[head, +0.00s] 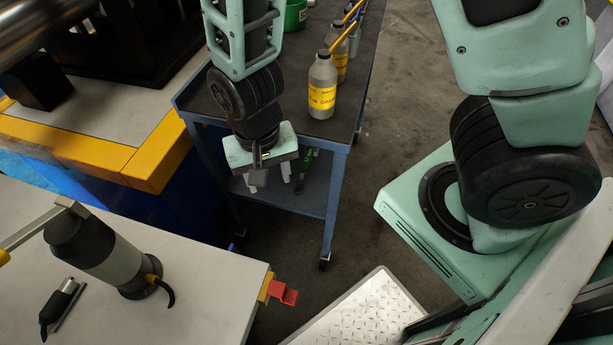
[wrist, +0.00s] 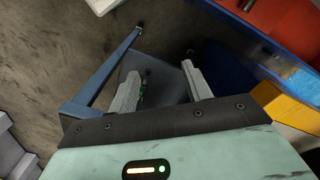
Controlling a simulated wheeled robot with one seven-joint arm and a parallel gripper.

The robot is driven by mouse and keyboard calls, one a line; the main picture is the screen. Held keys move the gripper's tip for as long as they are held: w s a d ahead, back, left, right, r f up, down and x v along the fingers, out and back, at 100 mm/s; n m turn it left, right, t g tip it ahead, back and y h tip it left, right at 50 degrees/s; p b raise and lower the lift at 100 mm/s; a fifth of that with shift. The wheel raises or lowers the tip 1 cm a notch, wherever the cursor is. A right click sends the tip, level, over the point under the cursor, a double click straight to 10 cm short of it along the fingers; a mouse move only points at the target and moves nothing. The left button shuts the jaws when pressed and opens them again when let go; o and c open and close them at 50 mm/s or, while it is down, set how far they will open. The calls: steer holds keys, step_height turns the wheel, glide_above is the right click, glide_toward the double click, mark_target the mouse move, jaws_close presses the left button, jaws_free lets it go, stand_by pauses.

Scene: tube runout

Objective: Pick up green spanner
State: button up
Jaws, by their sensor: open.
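The green spanner (head: 306,168) lies on the lower shelf (head: 312,202) of the blue cart, partly hidden by the gripper and the cart top. It also shows as a small dark and green piece beside the left finger in the wrist view (wrist: 143,88), mostly covered. My gripper (head: 273,176) is open and empty, pointing down by the cart's near side. In the wrist view its two pale fingers stand apart (wrist: 160,75), with the shelf below and between them. From these views I cannot tell the height of the fingers above the spanner.
The cart's dark top (head: 335,130) holds several bottles with yellow labels, such as the nearest one (head: 322,88), and a green container (head: 294,15). A cart leg (head: 332,215) stands near the gripper. A pale bench (head: 190,290) with a dark tool is at lower left.

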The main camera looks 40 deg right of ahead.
steer(key=w+d+f+m+t+h+b, duration=0.1)
steer(key=w+d+f+m+h+b, duration=0.2)
steer(key=f, duration=0.5)
steer(key=w+d+f+m+t+b, duration=0.1)
steer(key=w+d+f+b, duration=0.3)
steer(key=f, duration=0.4)
steer(key=m+t+h+b, duration=0.3)
steer(key=t+h+b, duration=0.1)
steer(key=b, duration=0.4)
glide_toward(307, 160)
steer(key=b+x, duration=0.4)
steer(key=x, duration=0.1)
steer(key=shift+w+d+f, duration=0.1)
steer(key=shift+w+d, duration=0.05)
steer(key=shift+d, duration=0.2)
steer(key=b+x, duration=0.1)
steer(key=x, duration=0.1)
steer(key=b+x, duration=0.1)
steer(key=x, duration=0.2)
steer(key=shift+a+f, duration=0.2)
steer(key=shift+f, duration=0.05)
steer(key=shift+r, duration=0.1)
jaws_close()
